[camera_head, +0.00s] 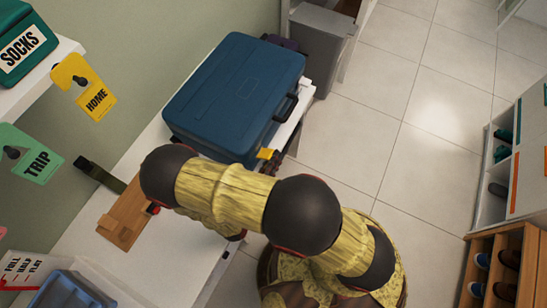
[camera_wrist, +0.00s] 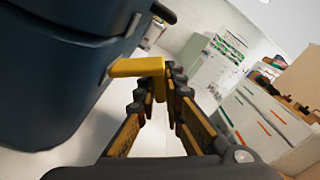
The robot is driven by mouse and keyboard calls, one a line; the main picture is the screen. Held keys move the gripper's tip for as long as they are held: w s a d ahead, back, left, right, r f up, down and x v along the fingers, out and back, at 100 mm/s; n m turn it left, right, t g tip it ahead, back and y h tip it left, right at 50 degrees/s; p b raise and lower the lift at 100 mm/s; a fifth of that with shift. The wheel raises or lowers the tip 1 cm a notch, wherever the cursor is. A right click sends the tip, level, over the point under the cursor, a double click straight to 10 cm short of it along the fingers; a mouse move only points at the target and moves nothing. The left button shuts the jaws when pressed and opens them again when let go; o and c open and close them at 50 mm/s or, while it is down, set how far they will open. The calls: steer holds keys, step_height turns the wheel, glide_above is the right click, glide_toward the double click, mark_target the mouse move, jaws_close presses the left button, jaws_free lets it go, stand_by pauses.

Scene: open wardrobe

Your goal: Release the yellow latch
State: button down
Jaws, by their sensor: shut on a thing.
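A closed blue suitcase (camera_head: 236,95) lies on a white bench, and its side fills the left of the wrist view (camera_wrist: 60,70). The yellow latch (camera_head: 265,153) sticks out from the suitcase's front side, near the handle (camera_head: 285,108). In the wrist view the yellow latch (camera_wrist: 138,68) runs from the suitcase to between my fingertips. My gripper (camera_wrist: 158,85) is shut on the latch's outer end. In the head view my arm hides most of my gripper, and only a small part shows beside the latch.
A yellow HOME tag (camera_head: 85,86) and a green TRIP tag (camera_head: 32,153) hang on the wall at left. Open tiled floor (camera_head: 350,130) lies right of the bench.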

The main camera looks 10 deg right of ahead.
steer(key=shift+f, duration=0.1)
steer(key=c, duration=2)
jaws_free()
steer(key=shift+o, duration=0.5)
steer(key=v, duration=1.2)
